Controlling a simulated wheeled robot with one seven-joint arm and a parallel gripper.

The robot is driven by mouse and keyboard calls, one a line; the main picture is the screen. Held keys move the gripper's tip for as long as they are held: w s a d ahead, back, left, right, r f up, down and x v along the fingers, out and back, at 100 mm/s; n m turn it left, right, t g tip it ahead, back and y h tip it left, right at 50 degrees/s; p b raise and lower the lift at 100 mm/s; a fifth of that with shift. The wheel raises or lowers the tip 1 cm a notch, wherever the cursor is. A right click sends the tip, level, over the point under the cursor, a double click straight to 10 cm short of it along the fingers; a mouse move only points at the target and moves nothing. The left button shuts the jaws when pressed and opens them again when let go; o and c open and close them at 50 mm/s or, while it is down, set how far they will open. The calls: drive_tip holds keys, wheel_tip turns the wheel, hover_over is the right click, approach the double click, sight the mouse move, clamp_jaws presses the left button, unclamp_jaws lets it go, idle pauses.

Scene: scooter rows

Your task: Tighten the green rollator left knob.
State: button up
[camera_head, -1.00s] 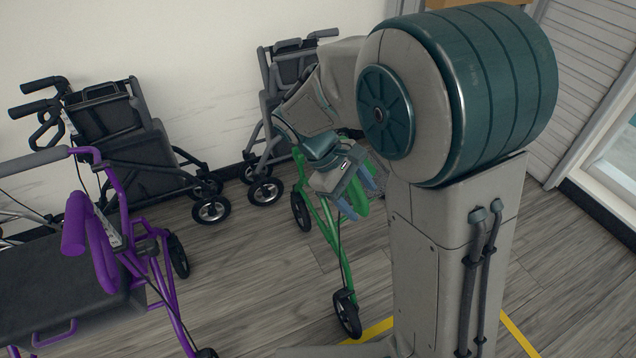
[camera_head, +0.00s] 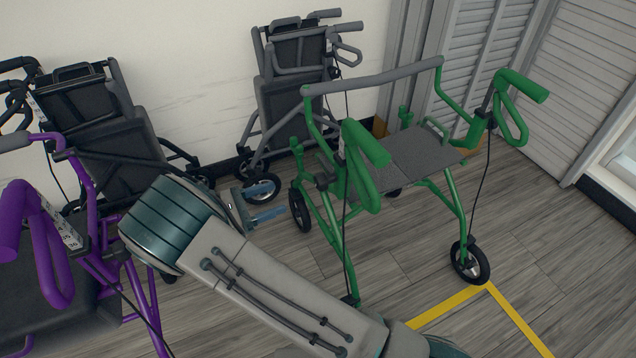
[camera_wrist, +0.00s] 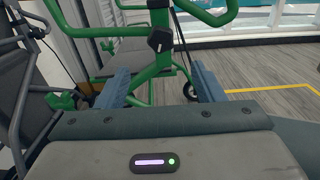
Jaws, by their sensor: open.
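The green rollator (camera_head: 450,205) stands unfolded at the right of the head view, with a dark seat and grey crossbar. A dark knob (camera_head: 323,182) sits on its near-left upright. In the wrist view a black knob (camera_wrist: 160,39) on a green tube (camera_wrist: 158,75) shows ahead of and above the jaws. My gripper (camera_head: 279,198) is to the left of the rollator, pointing right towards it, a short gap from the frame. Its two blue-grey fingers are apart and empty, also in the wrist view (camera_wrist: 162,80).
A purple rollator (camera_head: 85,185) stands close at the left, near my arm. A dark folded rollator (camera_head: 85,125) and a grey one (camera_head: 290,100) stand along the white wall. Yellow tape (camera_head: 450,304) marks the floor, which is clear at the front right.

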sight(316, 183)
drive_tip(key=b+x, duration=0.2)
drive_tip(key=x, duration=1.1)
drive_tip(key=shift+d, duration=0.25)
drive_tip(key=c, duration=1)
